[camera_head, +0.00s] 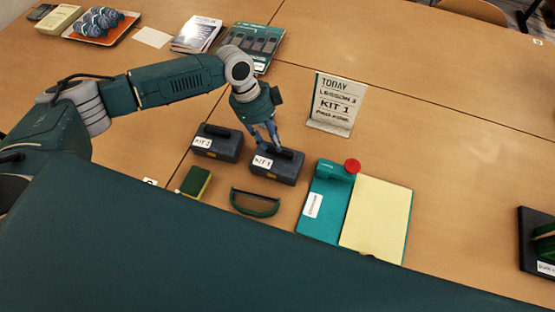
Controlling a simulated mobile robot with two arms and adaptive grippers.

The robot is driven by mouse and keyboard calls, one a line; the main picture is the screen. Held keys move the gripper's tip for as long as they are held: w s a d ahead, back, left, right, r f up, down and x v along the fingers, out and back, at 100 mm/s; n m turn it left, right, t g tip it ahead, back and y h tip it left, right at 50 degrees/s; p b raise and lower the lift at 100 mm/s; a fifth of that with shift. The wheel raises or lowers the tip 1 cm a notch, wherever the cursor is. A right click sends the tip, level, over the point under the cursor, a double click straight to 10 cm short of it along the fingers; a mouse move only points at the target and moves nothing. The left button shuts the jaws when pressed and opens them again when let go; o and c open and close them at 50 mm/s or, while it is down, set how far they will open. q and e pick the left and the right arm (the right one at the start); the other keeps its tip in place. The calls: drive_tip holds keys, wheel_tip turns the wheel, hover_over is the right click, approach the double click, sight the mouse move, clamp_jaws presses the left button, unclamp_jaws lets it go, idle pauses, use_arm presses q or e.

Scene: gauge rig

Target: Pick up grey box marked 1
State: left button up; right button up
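Two dark grey boxes with top handles and white labels stand on the table. The right grey box (277,168) has a label that seems to read KIT 1, though the digit is small. The left grey box (216,146) has a label that seems to read KIT 2. My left gripper (272,143) points down at the handle of the right box, with its fingertips at or just above it. I cannot tell whether the fingers are closed around the handle. The right box appears to rest on the table. My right gripper is not in view.
A sign (337,103) reading TODAY, LESSON, KIT 1 stands behind right. A teal board with a yellow pad (377,219) and red knob (352,166) lies to the right. A sponge (196,181) and a dark green curved handle (255,203) lie in front. A black tray (527,243) sits far right.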

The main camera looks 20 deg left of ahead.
sight(277, 161)
use_arm(q)
drive_tip(key=x, duration=0.2)
drive_tip(key=p+x, duration=0.1)
drive_tip(key=x, duration=0.1)
drive_tip(key=shift+s+d, duration=0.1)
drive_tip(key=shift+d, duration=0.25)
drive_tip(key=shift+f, duration=0.1)
clamp_jaws()
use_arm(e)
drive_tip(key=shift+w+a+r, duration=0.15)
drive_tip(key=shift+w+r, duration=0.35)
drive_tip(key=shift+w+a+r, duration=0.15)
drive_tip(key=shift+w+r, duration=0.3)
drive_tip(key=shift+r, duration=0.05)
